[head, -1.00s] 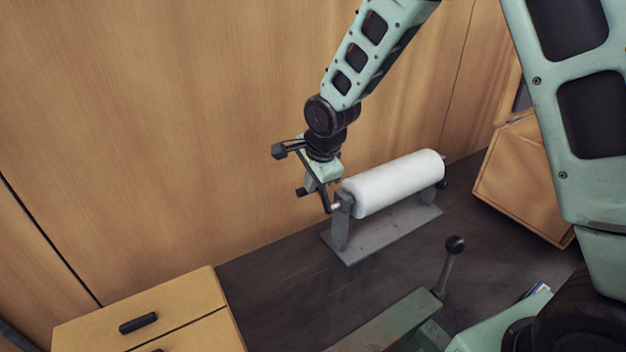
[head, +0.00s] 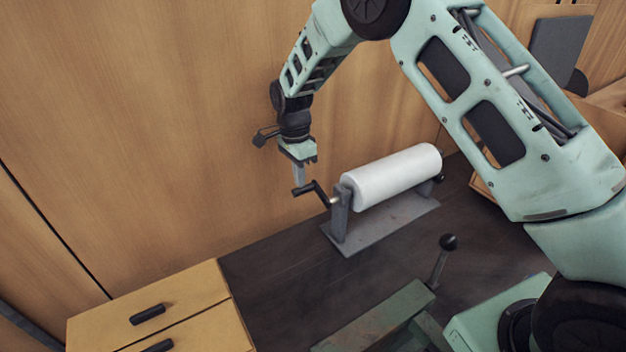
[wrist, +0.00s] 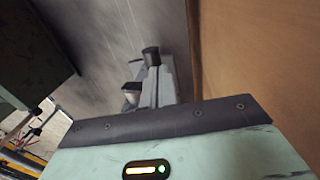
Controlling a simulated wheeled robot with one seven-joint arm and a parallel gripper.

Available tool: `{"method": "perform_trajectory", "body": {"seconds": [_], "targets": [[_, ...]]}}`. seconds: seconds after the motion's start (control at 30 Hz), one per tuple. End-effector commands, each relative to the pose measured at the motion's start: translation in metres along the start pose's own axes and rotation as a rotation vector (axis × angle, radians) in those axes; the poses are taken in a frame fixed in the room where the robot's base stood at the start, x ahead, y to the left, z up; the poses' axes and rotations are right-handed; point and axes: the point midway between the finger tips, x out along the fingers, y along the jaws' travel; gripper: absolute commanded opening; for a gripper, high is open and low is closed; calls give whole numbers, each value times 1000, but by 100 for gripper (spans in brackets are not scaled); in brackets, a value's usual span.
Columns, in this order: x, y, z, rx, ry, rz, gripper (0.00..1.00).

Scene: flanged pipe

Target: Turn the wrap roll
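The white wrap roll (head: 392,178) lies level on a grey metal stand (head: 380,228) on the dark floor. A black crank handle (head: 320,192) sticks out from the roll's left end. My gripper (head: 299,182) points down at the crank's grip, with its fingertips at or touching the grip from above. In the wrist view the grey fingers (wrist: 168,90) lie close together, with a black rounded piece (wrist: 151,56), seemingly the crank's grip, at their tips. Whether they are clamped on it is unclear. The far finger is mostly hidden in the head view.
A wooden wall (head: 130,120) stands close behind the gripper and roll. A wooden drawer cabinet (head: 190,300) is at the lower left. A green metal piece with a black-knobbed lever (head: 447,243) stands in front of the stand. Dark floor (head: 285,270) lies open between them.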

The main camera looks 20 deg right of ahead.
Motion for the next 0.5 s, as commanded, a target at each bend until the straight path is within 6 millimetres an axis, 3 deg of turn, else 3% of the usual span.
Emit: {"method": "perform_trajectory", "body": {"seconds": [0.5], "targets": [[42, -23, 0, 0, 1, -7, 0]]}}
